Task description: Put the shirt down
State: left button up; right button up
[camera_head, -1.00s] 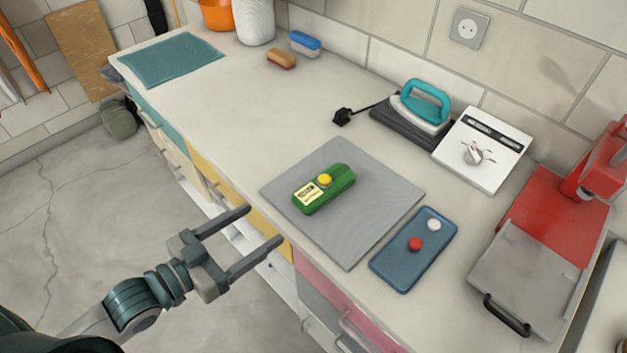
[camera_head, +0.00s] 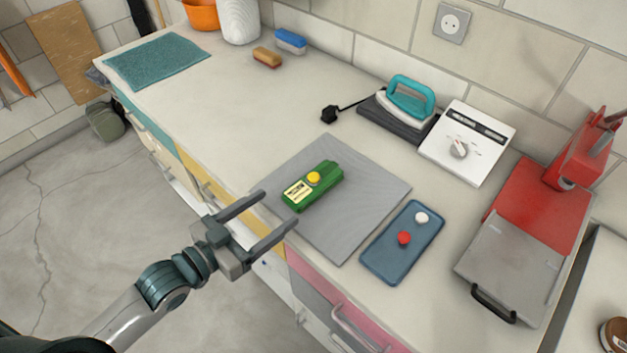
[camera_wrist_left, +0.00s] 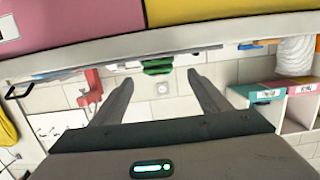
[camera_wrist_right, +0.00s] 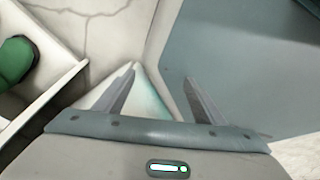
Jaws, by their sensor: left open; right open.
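I see no clear shirt in any view. A flat teal cloth (camera_head: 157,61) lies at the far left end of the counter; I cannot tell whether it is a shirt. My left gripper (camera_head: 278,208) is open and empty at the counter's front edge, its fingertips by the near left side of a grey mat (camera_head: 340,237). My right gripper (camera_wrist_right: 159,74) shows only in the right wrist view, open, with nothing visibly held. A pale white-to-teal patch (camera_wrist_right: 147,98) shows beyond its fingers; I cannot tell what it is.
On the mat lies a green device (camera_head: 326,186) with a yellow button. A blue panel (camera_head: 385,262) with red and white buttons, a teal iron (camera_head: 411,98), a white control box (camera_head: 478,154) and a red press (camera_head: 535,205) stand rightward. The counter's left middle (camera_head: 225,115) is clear.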

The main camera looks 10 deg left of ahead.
aim_at(307, 185)
pick_arm(q)
jog(key=p+x, duration=0.1)
jog(key=x, duration=0.4)
jog(key=shift+r, duration=0.1)
jog(key=shift+w+d, duration=0.2)
jog(key=shift+w, duration=0.25)
jog(key=shift+w+d+p, duration=0.4)
jog(key=shift+p, duration=0.15)
jog(key=x, duration=0.1)
jog(key=p+x, duration=0.1)
jog(key=x, duration=0.1)
jog(key=shift+d+r, duration=0.15)
jog(key=shift+w+d, duration=0.25)
jog(key=shift+w, duration=0.15)
jog(key=shift+f, duration=0.2)
pick_arm(e)
jog(key=shift+g, duration=0.6)
jog(key=s+r, duration=0.1)
jog(key=s+d+r, duration=0.1)
jog(key=s+r, duration=0.1)
jog(key=s, duration=0.1)
jog(key=shift+s+d, duration=0.1)
jog(key=shift+d, duration=0.3)
jog(key=shift+d, duration=0.2)
